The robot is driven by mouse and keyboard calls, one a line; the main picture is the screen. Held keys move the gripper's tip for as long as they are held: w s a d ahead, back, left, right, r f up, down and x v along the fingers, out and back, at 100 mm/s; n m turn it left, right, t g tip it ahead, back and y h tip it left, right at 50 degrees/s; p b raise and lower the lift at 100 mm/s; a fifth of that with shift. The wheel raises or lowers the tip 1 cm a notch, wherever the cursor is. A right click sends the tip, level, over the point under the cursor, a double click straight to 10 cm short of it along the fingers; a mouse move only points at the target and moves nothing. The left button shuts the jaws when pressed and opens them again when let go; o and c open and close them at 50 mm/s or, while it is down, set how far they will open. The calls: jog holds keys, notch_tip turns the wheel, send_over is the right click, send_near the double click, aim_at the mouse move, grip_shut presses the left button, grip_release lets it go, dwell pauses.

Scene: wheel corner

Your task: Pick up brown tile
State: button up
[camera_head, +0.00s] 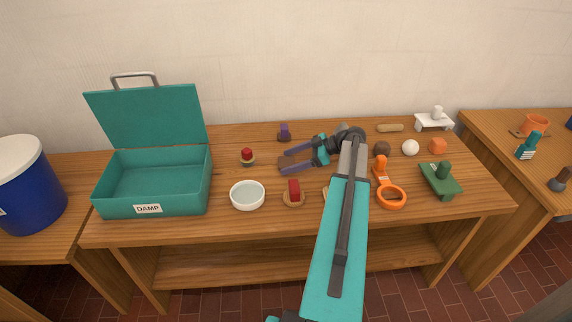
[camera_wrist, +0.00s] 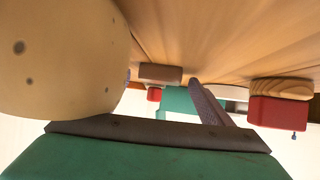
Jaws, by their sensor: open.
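The brown tile (camera_wrist: 160,73) lies flat on the wooden table in the wrist view, which is upside down. In the head view the tile (camera_head: 287,161) shows as a small brown patch between the fingertips of my gripper (camera_head: 285,160). My gripper is open and reaches left, low over the table. One dark purple finger (camera_wrist: 206,102) shows in the wrist view, to the right of the tile. The other finger is mostly hidden there by a large beige spotted shape (camera_wrist: 60,60). I cannot tell whether a finger touches the tile.
A red block on a wooden disc (camera_head: 293,193) and a white bowl (camera_head: 247,195) stand in front. A red knob (camera_head: 247,156) and a purple piece (camera_head: 284,132) are nearby. An open teal box (camera_head: 150,184) is at left. Orange and green items (camera_head: 391,196) crowd the right.

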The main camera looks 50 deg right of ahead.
aim_at(291, 161)
jog(key=c, duration=1.4)
jog(key=shift+o, duration=0.2)
jog(key=shift+r, duration=0.2)
notch_tip(291, 161, up, 10)
jog(key=shift+f, duration=0.15)
